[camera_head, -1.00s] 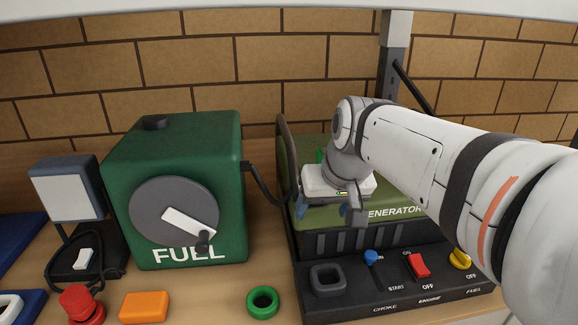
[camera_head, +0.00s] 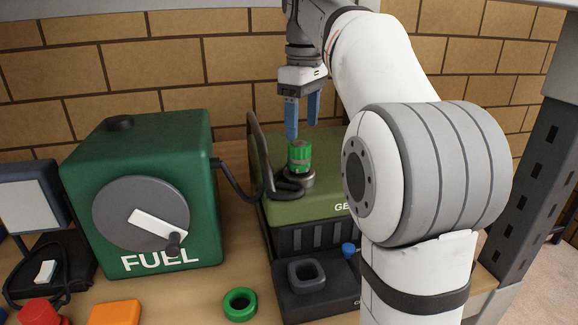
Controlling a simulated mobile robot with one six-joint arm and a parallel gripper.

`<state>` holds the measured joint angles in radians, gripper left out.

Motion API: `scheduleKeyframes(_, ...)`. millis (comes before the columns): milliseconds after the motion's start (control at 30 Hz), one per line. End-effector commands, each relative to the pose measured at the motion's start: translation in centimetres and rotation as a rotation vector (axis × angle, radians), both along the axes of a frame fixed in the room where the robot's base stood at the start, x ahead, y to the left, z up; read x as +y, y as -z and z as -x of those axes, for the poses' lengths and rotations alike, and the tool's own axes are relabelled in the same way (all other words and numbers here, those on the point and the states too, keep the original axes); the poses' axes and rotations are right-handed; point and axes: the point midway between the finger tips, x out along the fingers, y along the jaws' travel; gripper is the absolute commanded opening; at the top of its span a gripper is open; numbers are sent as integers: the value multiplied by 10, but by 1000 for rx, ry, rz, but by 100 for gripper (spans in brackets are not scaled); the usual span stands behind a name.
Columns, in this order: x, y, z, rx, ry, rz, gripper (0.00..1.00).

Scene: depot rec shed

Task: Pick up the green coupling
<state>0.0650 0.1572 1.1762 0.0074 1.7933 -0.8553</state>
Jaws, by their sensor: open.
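A green ribbed cylindrical piece (camera_head: 300,156) stands upright on a grey round fitting (camera_head: 299,180) on top of the olive generator (camera_head: 335,207). A green ring (camera_head: 240,304) lies flat on the bench in front; I cannot tell for sure which of the two green pieces is the coupling. My gripper (camera_head: 302,128) is open, pointing down with blue fingers, empty. It is above the ribbed green piece, with the fingertips close to its top in the picture; I cannot tell the exact gap in depth.
A green fuel tank (camera_head: 185,236) with a dial stands left of the generator. Its dark hose (camera_head: 235,182) runs to the generator top. A control panel with a blue switch (camera_head: 348,250) is partly hidden by my arm. An orange block (camera_head: 114,313) and red knob (camera_head: 42,311) lie front left.

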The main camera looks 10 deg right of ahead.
Motion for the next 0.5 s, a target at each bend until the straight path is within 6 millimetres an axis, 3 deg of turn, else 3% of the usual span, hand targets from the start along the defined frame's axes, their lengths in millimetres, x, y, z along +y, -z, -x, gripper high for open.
scheduleKeyframes(500,8,61,-1,19,-25,7,68)
